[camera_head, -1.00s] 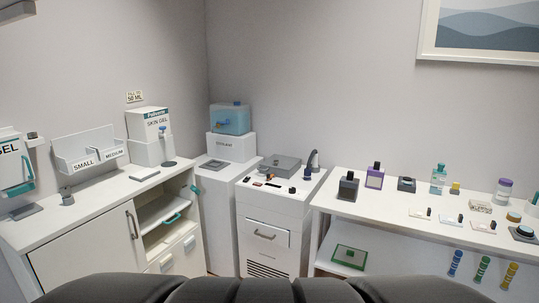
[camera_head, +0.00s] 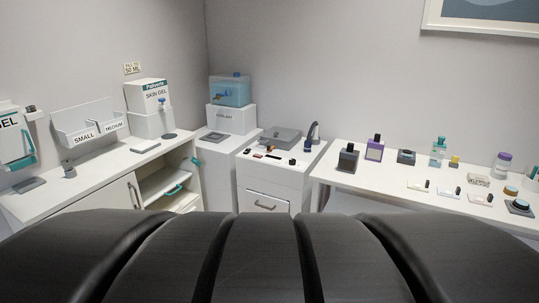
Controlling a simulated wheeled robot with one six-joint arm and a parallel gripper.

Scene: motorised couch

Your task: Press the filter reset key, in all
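I cannot make out a filter reset key by its label. A white drawer cabinet (camera_head: 273,179) stands in the middle of the back. On its top are small red and dark pieces (camera_head: 272,156), too small to read, and a grey lidded box (camera_head: 281,137). A white unit (camera_head: 233,119) with a blue clear tank (camera_head: 229,91) stands just left of it; its front lettering is not clear. My gripper is not in view.
A dark padded, ribbed surface (camera_head: 262,255) fills the bottom of the view. The left counter (camera_head: 95,172) holds a skin gel box (camera_head: 150,95) and a small/medium holder (camera_head: 90,126). The right table (camera_head: 385,184) carries bottles and small items. A grey flat panel (camera_head: 215,137) lies before the tank unit.

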